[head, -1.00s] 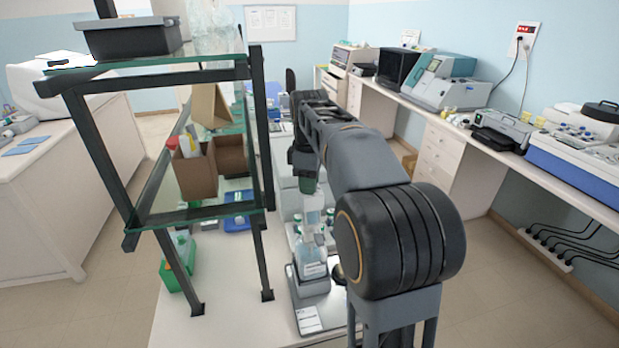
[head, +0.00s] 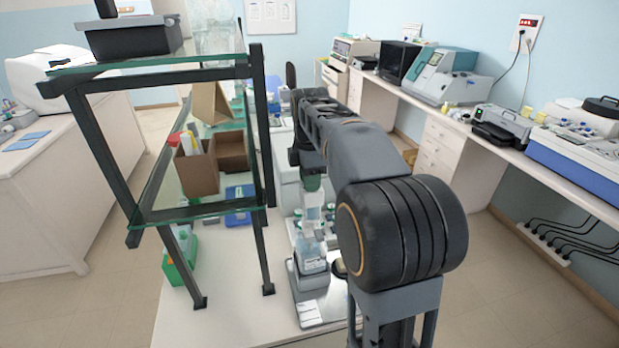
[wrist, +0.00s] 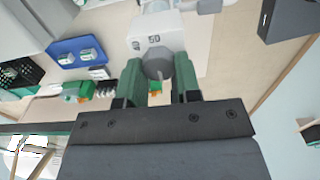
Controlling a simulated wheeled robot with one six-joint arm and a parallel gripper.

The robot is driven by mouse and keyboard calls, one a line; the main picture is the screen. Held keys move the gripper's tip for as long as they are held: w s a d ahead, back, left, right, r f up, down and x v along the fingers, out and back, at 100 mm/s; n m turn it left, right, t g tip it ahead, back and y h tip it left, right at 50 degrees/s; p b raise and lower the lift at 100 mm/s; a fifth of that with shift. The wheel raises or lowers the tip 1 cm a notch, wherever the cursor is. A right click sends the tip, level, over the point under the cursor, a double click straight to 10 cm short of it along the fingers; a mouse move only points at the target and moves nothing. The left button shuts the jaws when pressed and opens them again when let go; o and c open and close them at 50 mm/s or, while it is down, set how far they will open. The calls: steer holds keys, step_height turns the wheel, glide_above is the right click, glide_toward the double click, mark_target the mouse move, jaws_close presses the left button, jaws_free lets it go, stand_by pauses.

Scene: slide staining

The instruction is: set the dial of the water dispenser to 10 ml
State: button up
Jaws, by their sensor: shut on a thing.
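The water dispenser stands on the bench in the head view, with a clear bottle (head: 311,258) and a white upper part (head: 313,206). My gripper (head: 312,183) is at the top of that upper part. In the wrist view, my gripper's green fingers (wrist: 160,82) are shut on the grey dial (wrist: 157,67) of the dispenser, one finger on each side. I cannot tell which mark the dial points at.
A dark-framed glass shelf (head: 160,215) stands left of my arm, holding cardboard boxes (head: 197,165). A grey stand (head: 308,283) is under the bottle. A blue tray (wrist: 80,50) and a green rack (wrist: 77,91) lie left in the wrist view.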

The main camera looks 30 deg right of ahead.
stand_by(0.3)
steer(key=o, duration=0.9)
steer(key=shift+r, duration=0.1)
step_height(320, 180, up, 14)
steer(key=shift+f+p, duration=0.2)
steer(key=shift+p, duration=0.25)
